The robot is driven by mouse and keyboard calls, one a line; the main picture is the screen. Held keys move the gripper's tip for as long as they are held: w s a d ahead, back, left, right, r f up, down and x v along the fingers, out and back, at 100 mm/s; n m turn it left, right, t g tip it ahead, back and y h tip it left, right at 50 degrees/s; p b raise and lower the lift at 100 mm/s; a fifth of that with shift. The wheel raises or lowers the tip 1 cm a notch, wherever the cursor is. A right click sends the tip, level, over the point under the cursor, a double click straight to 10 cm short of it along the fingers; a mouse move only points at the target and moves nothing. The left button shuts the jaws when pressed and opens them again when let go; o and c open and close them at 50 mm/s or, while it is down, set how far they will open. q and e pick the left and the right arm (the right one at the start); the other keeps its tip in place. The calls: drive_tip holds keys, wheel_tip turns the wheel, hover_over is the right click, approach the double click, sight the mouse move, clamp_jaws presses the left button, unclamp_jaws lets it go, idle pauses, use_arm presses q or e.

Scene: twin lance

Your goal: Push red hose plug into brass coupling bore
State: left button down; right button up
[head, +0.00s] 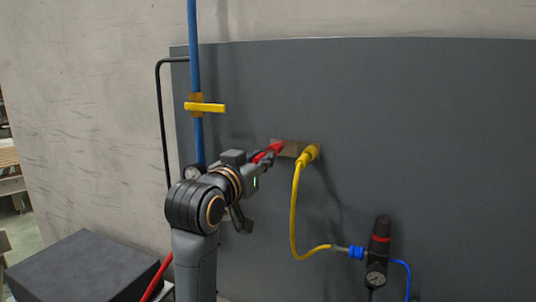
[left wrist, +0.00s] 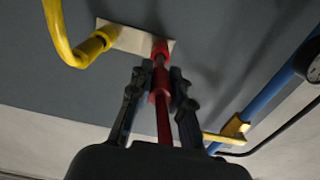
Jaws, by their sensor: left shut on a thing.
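The red hose plug (left wrist: 161,82) is held between the fingers of my left gripper (left wrist: 157,80). It points at the brass-coloured plate (left wrist: 124,38) on the grey panel. Its front end meets or overlaps a red part at the plate's right end in the left wrist view; I cannot tell how deep it sits, and the bore is hidden. In the head view, the red plug (head: 274,148) is at the left end of the plate (head: 292,146), with my left gripper (head: 264,160) just left of it. My right gripper is not in view.
A yellow hose fitting (head: 310,153) sits at the plate's other end, its yellow hose (head: 294,215) hanging down. A blue pipe (head: 194,60) with a yellow lever (head: 206,107) runs up the left. A black regulator (head: 380,240) is lower right. A dark box (head: 85,268) stands lower left.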

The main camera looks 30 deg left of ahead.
use_arm(q)
drive_tip(key=shift+s+d+p, duration=0.1)
drive_tip(key=shift+s+p, duration=0.3)
drive_tip(key=shift+s, duration=1.45)
